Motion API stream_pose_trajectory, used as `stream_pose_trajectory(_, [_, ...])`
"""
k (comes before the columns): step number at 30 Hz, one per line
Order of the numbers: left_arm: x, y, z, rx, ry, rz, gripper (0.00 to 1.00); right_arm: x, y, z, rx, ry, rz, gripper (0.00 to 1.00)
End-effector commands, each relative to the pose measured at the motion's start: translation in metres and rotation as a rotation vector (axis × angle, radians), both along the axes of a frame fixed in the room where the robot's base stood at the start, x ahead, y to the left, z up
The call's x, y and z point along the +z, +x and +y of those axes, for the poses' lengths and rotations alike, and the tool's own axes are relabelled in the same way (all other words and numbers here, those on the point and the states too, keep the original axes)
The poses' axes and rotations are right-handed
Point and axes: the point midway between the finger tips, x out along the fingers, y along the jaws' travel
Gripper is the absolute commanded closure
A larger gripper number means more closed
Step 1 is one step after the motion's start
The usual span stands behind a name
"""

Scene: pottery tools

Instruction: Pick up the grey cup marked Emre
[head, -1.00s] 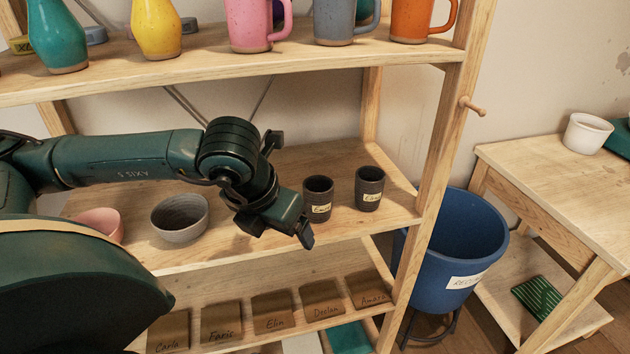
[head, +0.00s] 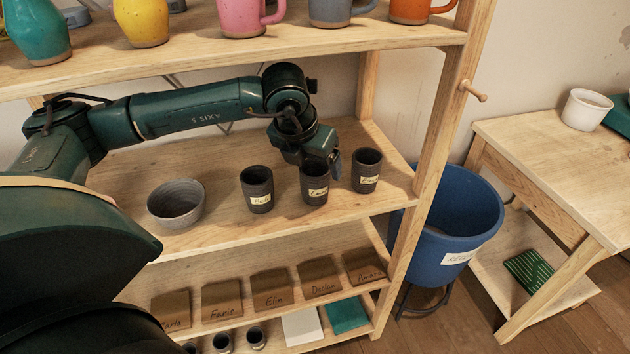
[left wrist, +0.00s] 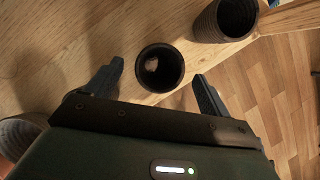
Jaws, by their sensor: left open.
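Three dark grey cups with yellow labels stand upright on the middle shelf: a left cup (head: 257,181), a middle cup (head: 314,178) and a right cup (head: 366,165). The labels are small; I cannot surely read which says Emre. My left gripper (head: 320,155) is open just behind and above the middle cup. In the left wrist view the open left gripper (left wrist: 158,70) has its fingers on either side of a cup (left wrist: 161,84), with gaps to both. Another cup (left wrist: 225,28) is up and right of it. My right gripper is not in view.
A grey bowl (head: 176,218) stands left on the same shelf (head: 215,215). The upper shelf (head: 200,57) with mugs and vases hangs above my arm. Named brown tiles (head: 273,288) lie below. A shelf post (head: 436,150) and blue bin (head: 455,215) are to the right.

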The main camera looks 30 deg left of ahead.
Motion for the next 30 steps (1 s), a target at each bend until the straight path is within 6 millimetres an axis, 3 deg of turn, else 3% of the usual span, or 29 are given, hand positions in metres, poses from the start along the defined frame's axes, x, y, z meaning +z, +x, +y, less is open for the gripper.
stream_pose_trajectory(12, [-0.044, 0.019, 0.001, 0.000, 0.000, 0.002, 0.19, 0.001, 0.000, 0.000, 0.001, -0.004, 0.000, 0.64])
stream_pose_trajectory(20, [-0.047, 0.020, 0.001, 0.000, 0.000, 0.000, 0.19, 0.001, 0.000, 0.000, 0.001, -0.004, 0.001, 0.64])
stream_pose_trajectory(30, [-0.046, 0.020, 0.001, 0.000, 0.000, 0.001, 0.46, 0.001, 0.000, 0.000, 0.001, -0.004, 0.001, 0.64])
